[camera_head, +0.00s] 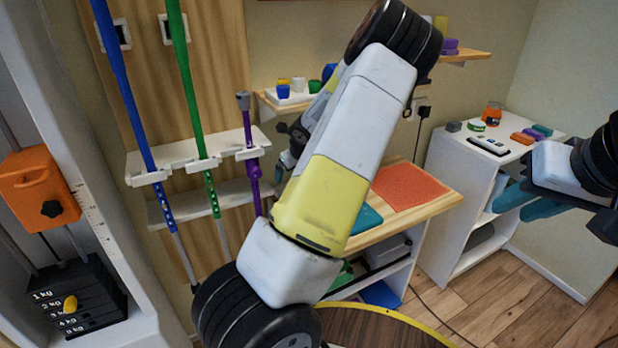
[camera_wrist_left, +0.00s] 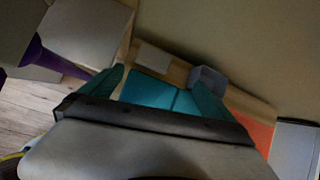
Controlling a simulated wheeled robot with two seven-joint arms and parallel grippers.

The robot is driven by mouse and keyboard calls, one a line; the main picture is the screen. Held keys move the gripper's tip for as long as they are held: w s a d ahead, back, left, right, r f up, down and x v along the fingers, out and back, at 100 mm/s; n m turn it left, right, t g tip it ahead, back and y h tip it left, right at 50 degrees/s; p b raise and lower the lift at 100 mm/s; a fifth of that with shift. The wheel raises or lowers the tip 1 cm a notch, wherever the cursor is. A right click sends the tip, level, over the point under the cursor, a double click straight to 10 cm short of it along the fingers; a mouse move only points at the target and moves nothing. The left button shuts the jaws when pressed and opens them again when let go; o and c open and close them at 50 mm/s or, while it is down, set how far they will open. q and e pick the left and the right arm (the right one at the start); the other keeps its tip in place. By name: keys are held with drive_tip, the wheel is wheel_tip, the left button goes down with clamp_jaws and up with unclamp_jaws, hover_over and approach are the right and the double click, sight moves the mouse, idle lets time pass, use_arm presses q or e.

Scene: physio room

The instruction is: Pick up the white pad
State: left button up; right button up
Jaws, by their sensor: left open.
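The white pad (camera_wrist_left: 154,58) shows in the left wrist view as a small pale flat piece on the wooden tabletop, beyond the teal mat. In the head view I cannot make it out; my left arm covers that part of the table. My left gripper (camera_wrist_left: 157,92) is open and empty, its two teal fingers apart above the teal mat (camera_wrist_left: 150,90), with the pad ahead of them. In the head view this gripper is hidden behind the arm. My right gripper (camera_head: 511,209) is at the right, empty, its teal fingers apart in front of the white cabinet.
A grey box (camera_wrist_left: 207,77) stands on the table right of the pad. An orange-red mat (camera_head: 413,184) lies on the table's right part. A white cabinet (camera_head: 463,150) with small items stands at right. Blue, green and purple poles (camera_head: 253,175) stand in a rack at left.

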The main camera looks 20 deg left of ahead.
use_arm(q)
drive_tip(key=w+a+f, duration=0.1)
drive_tip(key=f, duration=0.3)
drive_tip(key=w+a+f+m, duration=0.1)
drive_tip(key=w+a+f, duration=0.1)
drive_tip(key=f, duration=0.1)
drive_tip(key=w+a+f+m, duration=0.1)
drive_tip(key=a+f, duration=0.1)
drive_tip(key=f, duration=0.2)
drive_tip(key=shift+w+a+f+g, duration=0.25)
drive_tip(key=shift+w+f+g, duration=0.05)
drive_tip(key=shift+f, duration=0.05)
drive_tip(key=shift+c, duration=0.2)
drive_tip(key=c, duration=1.3)
drive_tip(key=shift+c, duration=0.2)
drive_tip(key=shift+r, duration=0.1)
